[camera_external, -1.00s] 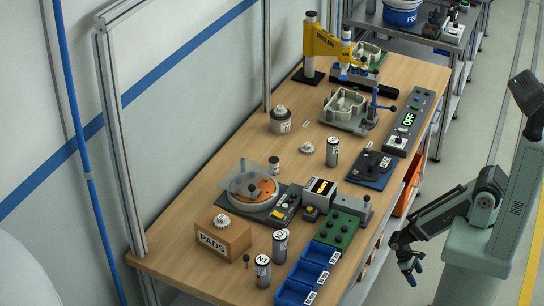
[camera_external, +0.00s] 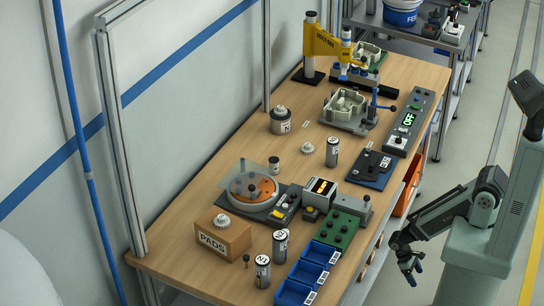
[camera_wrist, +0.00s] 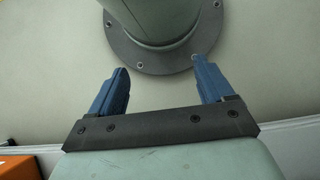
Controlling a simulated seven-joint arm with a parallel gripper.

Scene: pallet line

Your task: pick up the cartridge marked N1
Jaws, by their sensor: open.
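Three grey and black cylinders with white labels stand upright on the wooden bench in the external view. Two are near the front edge, one (camera_external: 280,246) just behind the other (camera_external: 262,271). The third (camera_external: 332,152) stands farther back beside a dark blue device.
Blue bins (camera_external: 308,272) stand right of the front cylinders, and a PADS box (camera_external: 222,240) stands left. A turntable device (camera_external: 250,188), a green block (camera_external: 338,229) and a control panel (camera_external: 408,122) occupy the bench.

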